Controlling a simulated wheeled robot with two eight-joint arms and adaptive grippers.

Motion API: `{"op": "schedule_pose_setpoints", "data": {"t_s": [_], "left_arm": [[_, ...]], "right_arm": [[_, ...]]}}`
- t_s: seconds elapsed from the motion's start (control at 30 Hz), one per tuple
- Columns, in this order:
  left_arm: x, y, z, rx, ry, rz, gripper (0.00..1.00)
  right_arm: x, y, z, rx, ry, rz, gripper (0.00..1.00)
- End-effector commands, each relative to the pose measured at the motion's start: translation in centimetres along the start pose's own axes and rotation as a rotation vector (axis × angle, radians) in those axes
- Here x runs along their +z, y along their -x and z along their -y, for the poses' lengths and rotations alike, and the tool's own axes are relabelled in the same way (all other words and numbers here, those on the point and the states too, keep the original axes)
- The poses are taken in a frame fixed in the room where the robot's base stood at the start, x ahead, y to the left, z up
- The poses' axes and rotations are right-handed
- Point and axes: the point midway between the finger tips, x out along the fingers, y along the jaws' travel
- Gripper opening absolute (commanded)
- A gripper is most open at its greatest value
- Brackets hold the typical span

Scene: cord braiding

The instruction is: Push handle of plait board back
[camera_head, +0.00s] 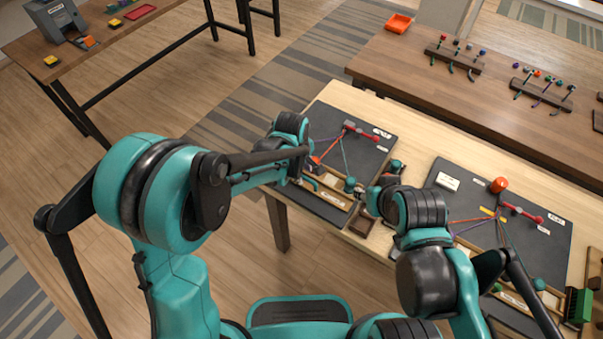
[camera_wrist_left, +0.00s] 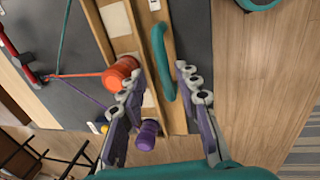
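The dark plait board (camera_head: 372,150) lies on the light wood table, with a red bar and coloured cords running toward its front edge. Its curved teal handle (camera_wrist_left: 163,62) stands on the wooden front rail (camera_wrist_left: 125,30) in the left wrist view; a bit of it shows in the head view (camera_head: 311,182). My left gripper (camera_wrist_left: 160,75) is open, its fingers apart on either side of the handle's near end. An orange-red spool (camera_wrist_left: 120,72) sits close beside the left finger. My right gripper (camera_head: 367,196) is at the board's right front corner, and its fingers are too small to read.
A second dark board (camera_head: 530,235) with cords and an orange spool (camera_head: 498,185) lies to the right. A purple spool (camera_wrist_left: 147,135) hangs near my left finger. A brown workbench (camera_head: 450,95) with cord racks stands behind. Wood floor lies open left of the table.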

Motion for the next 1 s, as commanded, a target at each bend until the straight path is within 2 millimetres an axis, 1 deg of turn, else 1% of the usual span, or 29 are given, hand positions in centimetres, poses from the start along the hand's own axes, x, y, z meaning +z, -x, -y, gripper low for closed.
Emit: {"op": "schedule_pose_setpoints", "data": {"t_s": [0.2, 0.27, 0.33, 0.47, 0.7, 0.83, 0.9, 1.0], "left_arm": [[0.0, 0.1, 0.1, -0.002, 0.0, 0.0, 0.32], [0.0, 0.3, 0.1, -0.003, 0.0, 0.0, 0.32], [0.0, 1.0, 0.1, -0.003, 0.0, 0.0, 0.32], [0.0, 3.3, 0.2, -0.003, 0.0, 0.0, 0.32], [0.0, 8.6, 0.1, -0.003, 0.001, 0.0, 0.32], [0.0, 10.6, 0.0, -0.002, 0.0, 0.0, 0.32], [0.0, 11.3, 0.0, -0.002, 0.0, 0.0, 0.32], [0.0, 11.8, -0.1, -0.002, 0.0, 0.0, 0.32]], "right_arm": [[0.0, 0.0, 0.0, 0.0, 0.0, 0.0, 0.4], [0.0, 0.0, 0.0, 0.0, 0.0, 0.0, 0.4], [0.0, 0.0, 0.0, 0.0, 0.0, 0.0, 0.4], [0.0, 0.0, 0.0, 0.0, 0.0, 0.0, 0.4], [0.0, 0.0, 0.0, 0.0, 0.0, 0.0, 0.4], [0.0, 0.0, 0.0, 0.0, 0.0, 0.0, 0.4], [0.0, 0.0, 0.0, 0.0, 0.0, 0.0, 0.4], [0.0, 0.0, 0.0, 0.0, 0.0, 0.0, 0.4]]}}
